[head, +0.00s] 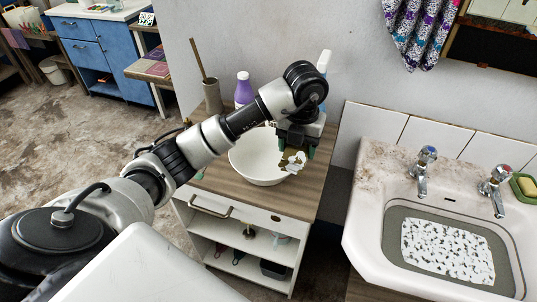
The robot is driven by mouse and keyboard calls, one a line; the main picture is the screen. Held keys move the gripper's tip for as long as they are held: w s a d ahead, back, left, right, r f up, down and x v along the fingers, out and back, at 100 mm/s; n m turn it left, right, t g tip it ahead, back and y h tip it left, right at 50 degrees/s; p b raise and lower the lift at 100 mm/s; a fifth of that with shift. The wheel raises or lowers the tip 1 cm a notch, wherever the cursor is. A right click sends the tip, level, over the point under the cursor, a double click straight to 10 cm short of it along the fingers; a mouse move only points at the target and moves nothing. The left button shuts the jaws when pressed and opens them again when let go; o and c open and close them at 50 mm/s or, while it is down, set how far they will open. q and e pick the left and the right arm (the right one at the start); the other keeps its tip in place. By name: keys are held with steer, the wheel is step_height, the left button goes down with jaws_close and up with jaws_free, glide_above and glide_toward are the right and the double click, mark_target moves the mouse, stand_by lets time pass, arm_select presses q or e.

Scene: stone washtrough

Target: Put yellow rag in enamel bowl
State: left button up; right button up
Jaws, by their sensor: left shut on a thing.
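The white enamel bowl (253,170) stands on the wooden top of a small cabinet. My left gripper (296,148) reaches over the right part of the bowl, pointing down. It is shut on a small crumpled cloth with yellow-brown and white patches, the yellow rag (291,163). The rag hangs below the fingers at the bowl's right side, overlapping the rim in the picture. I cannot tell whether it touches the bowl. My left arm hides part of the bowl's back rim. My right gripper is not in view.
To the right is a washbasin (371,219) with two taps and a black-and-white speckled cloth (447,250) inside.

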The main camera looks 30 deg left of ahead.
arm_select(q)
steer(key=a+f, duration=0.1)
steer(key=a, duration=0.2)
steer(key=a+f+p, duration=0.1)
steer(key=a+f, duration=0.1)
steer(key=a, duration=0.1)
steer(key=a+f, duration=0.2)
steer(key=shift+w+a+p, duration=0.25)
steer(key=shift+a+p, duration=0.05)
steer(key=shift+a, duration=0.1)
steer(key=shift+a+f, duration=0.35)
steer(key=shift+a, duration=0.05)
steer(key=shift+f, duration=0.35)
step_height(320, 180, down, 3)
steer(key=shift+f+p, duration=0.1)
steer(key=shift+p, duration=0.35)
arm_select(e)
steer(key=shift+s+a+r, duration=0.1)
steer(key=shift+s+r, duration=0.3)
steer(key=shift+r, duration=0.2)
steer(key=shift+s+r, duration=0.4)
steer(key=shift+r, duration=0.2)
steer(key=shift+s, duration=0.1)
